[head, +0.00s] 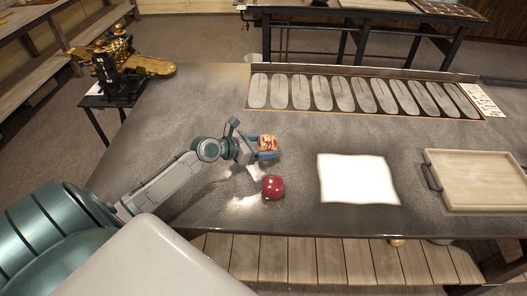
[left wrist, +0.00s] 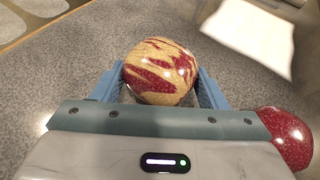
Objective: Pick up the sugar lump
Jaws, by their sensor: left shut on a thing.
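A round lump (head: 267,143), cream with red streaks, sits between the fingers of my left gripper (head: 266,146) over the dark metal table. In the left wrist view the lump (left wrist: 160,70) has a blue finger on each side, and my left gripper (left wrist: 160,88) is shut on it. Whether it touches the table is hard to tell. A second lump, glossy dark red (head: 272,187), lies on the table just in front of the gripper. It also shows at the right edge of the left wrist view (left wrist: 287,137). My right gripper is not in view.
A white sheet (head: 357,179) lies right of the lumps. A wooden tray (head: 475,180) with a dark handle is further right. A black and gold machine (head: 115,65) stands left. Bare table separates these.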

